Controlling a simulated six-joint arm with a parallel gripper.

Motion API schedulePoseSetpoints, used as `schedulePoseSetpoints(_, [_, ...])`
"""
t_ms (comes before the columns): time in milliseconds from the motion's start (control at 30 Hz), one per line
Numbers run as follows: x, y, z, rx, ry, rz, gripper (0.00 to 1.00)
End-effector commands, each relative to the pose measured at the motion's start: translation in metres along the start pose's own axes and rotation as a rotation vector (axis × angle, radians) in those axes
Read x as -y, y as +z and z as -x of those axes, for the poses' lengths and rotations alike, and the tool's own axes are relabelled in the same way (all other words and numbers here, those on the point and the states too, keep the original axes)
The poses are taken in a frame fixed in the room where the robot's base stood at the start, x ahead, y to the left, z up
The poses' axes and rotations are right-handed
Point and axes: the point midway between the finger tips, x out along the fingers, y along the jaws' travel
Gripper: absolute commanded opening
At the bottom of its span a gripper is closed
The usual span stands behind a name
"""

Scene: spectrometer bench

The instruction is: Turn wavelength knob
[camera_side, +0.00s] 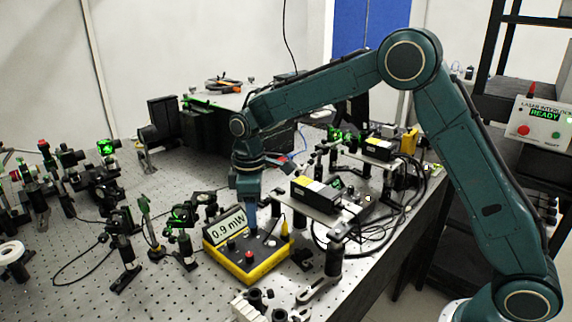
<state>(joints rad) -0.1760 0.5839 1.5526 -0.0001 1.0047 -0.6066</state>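A yellow and black power meter (262,268) stands on the perforated bench, its tilted display (228,228) reading 0.9 mW. Small red knobs or buttons (249,255) show on its top face below the display. No label is readable, so I cannot tell which control is the wavelength knob. My gripper (251,222) points down at the meter, just right of the display and at its top face. Its fingertips are small and dark here; whether they touch a knob, and how far apart they are, cannot be made out.
Optic mounts on posts (122,240) crowd the bench left of the meter. A raised plate with a black and yellow box (315,192) stands close on the right, with looped black cables (385,222) beyond. A laser interlock panel (543,122) reads READY.

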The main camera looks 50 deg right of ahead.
Motion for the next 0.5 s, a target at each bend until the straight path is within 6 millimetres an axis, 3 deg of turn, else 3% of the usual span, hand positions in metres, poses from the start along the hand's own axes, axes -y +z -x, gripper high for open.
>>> schedulePoseSetpoints(500, [0.0, -0.001, 0.085, -0.003, 0.002, 0.0, 0.39])
